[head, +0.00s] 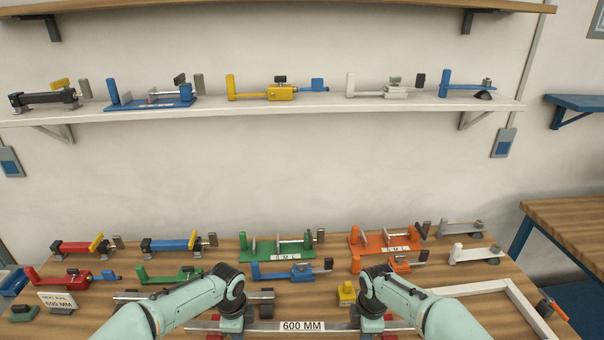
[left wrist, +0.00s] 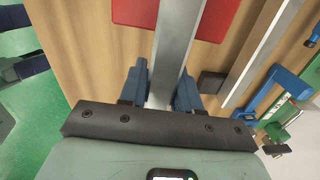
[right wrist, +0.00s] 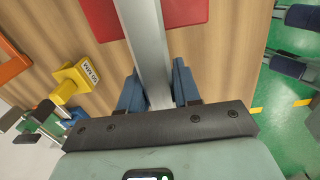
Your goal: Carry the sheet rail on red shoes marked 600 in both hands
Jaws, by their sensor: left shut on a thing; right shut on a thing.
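The sheet rail (head: 302,326) is a long grey bar with a white 600 MM label, lying crosswise at the table's front edge. Red shoes show under it near both hands, at the left (left wrist: 217,18) and right (right wrist: 186,11) in the wrist views. My left gripper (head: 232,312) is shut on the rail left of the label; its blue fingers (left wrist: 161,92) sit on either side of the bar. My right gripper (head: 371,312) is shut on it right of the label, with its fingers (right wrist: 155,92) likewise. I cannot tell whether the rail is clear of the shoes.
A NEXT RAIL 600 MM card (head: 58,302) stands at the left. A second grey rail (head: 140,297) lies behind my left arm. Several coloured clamps and a yellow block (head: 346,293) occupy the table behind. A pale frame (head: 515,297) is at the right. A shelf (head: 300,104) hangs above.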

